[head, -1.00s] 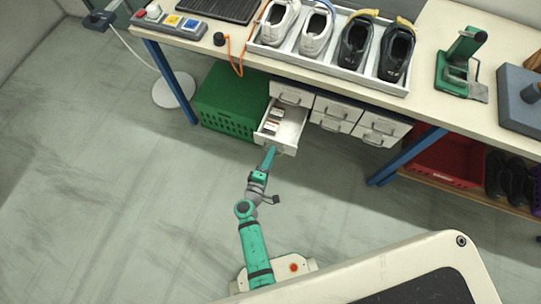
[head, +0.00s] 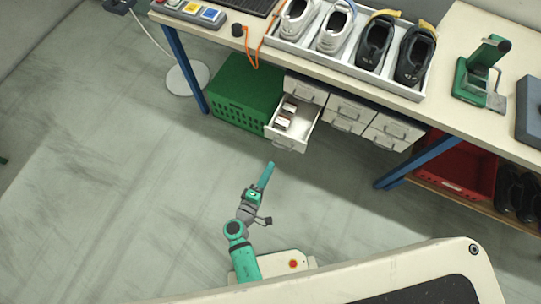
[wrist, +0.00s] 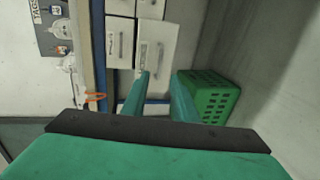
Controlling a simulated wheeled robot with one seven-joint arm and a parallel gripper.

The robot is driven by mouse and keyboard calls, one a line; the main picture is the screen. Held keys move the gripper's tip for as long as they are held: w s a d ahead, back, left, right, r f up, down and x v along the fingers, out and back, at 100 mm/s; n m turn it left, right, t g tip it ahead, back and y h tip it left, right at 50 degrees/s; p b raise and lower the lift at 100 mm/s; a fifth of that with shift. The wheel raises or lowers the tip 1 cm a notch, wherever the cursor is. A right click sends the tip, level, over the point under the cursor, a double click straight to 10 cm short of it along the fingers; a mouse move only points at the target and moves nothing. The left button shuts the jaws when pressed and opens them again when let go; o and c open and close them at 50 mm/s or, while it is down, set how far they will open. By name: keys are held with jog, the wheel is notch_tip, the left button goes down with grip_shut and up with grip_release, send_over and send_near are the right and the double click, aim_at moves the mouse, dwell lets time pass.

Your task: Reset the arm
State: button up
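My arm reaches up from the bottom of the head view over the bare floor. My gripper (head: 270,165) points at the drawer unit, with a gap of floor between its tips and the open drawer (head: 286,143). In the wrist view my gripper (wrist: 161,76) shows two green fingers apart with nothing between them. The drawer is pulled out and holds a few small boxes (head: 283,123). Its front also shows beyond the fingers in the wrist view.
A green crate (head: 240,115) stands left of the drawer unit (head: 347,112), under the workbench (head: 445,120). A shoe tray (head: 345,68) is on top. Blue bench legs (head: 186,75) stand near. A red crate (head: 455,177) is at the right. The floor in front is clear.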

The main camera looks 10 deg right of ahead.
dwell(0.5)
jog(key=s+a+m+g+y, duration=0.2)
jog(key=s+a+m+y, duration=0.3)
jog(key=s, duration=0.8)
jog(key=s+r+m+t+y, duration=0.2)
jog(key=s+r, duration=0.1)
jog(key=r, duration=0.9)
jog(key=s+r+m+t+y, duration=0.2)
jog(key=s+r+m, duration=0.1)
jog(key=r, duration=0.9)
jog(key=shift+s+a+r+m+t, duration=0.15)
jog(key=shift+m+t, duration=0.15)
jog(key=shift+t, duration=0.1)
